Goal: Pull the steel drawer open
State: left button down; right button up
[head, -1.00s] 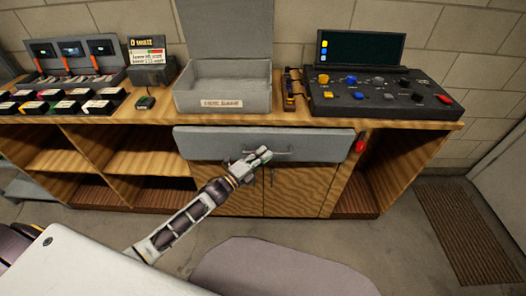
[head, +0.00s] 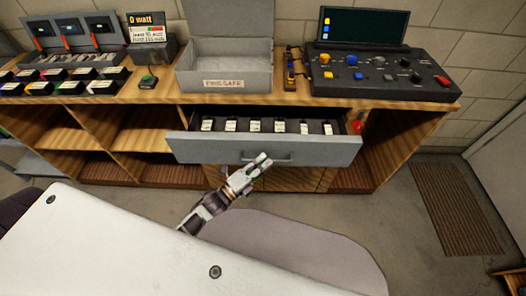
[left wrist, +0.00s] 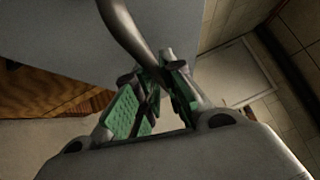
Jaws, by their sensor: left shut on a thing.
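The grey steel drawer (head: 340,148) is pulled partway out below the bench top in the head view. A row of several small dark items with white labels stands inside it. Its bar handle (head: 282,157) is on the middle of the front. My left gripper (head: 263,161) is at the left part of the handle. In the left wrist view, the green-padded fingers of my left gripper (left wrist: 155,92) are shut on the dark handle bar (left wrist: 128,30), with the drawer front (left wrist: 70,35) behind. My right gripper is not in view.
An open grey box (head: 224,82) labelled FIRE SAFE stands on the bench above the drawer. A control panel (head: 385,88) is right of it. A red object (head: 357,127) is by the drawer's right end. Floor in front is partly clear.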

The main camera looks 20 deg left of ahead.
pick_arm(q)
jog(key=shift+s+d+p, duration=0.25)
jog(key=shift+s, duration=0.65)
jog(key=shift+s+d+p, duration=0.2)
jog(key=shift+s, duration=0.65)
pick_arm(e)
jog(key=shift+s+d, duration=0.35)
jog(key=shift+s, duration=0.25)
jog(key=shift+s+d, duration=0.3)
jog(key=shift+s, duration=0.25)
pick_arm(q)
jog(key=c, duration=1.5)
grip_release()
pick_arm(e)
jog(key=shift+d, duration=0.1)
pick_arm(q)
jog(key=shift+s, duration=0.1)
jog(key=shift+v, duration=5.95)
